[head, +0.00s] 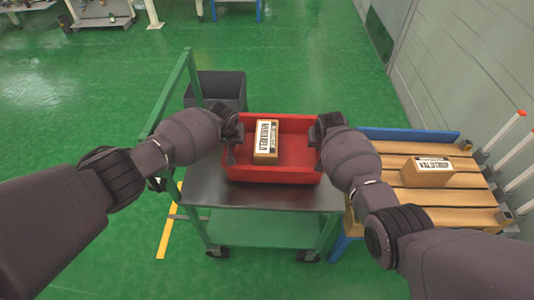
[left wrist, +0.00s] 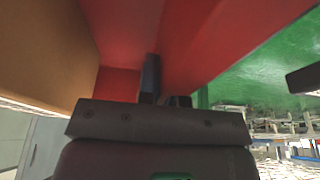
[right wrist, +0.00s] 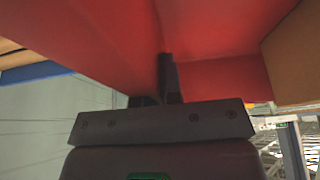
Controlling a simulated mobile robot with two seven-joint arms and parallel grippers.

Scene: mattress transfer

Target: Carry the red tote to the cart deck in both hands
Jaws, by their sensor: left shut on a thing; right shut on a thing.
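The red tote (head: 300,165) is at the cart's dark deck (head: 205,193) in the head view, with a labelled cardboard box (head: 266,142) inside it. Whether the tote's bottom touches the deck cannot be told. My left gripper (head: 232,145) is shut on the tote's left wall; the left wrist view shows its fingers (left wrist: 155,85) around the red wall. My right gripper (head: 319,140) is shut on the right wall, and its fingers (right wrist: 168,85) show in the right wrist view. The fingertips are partly hidden by the walls.
The cart has a green frame and handle (head: 172,95) at the left. A dark bin (head: 218,88) stands behind it. At the right, a slatted wooden surface (head: 400,160) with blue edges bears another cardboard box (head: 427,172). Green floor is open at the left and back.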

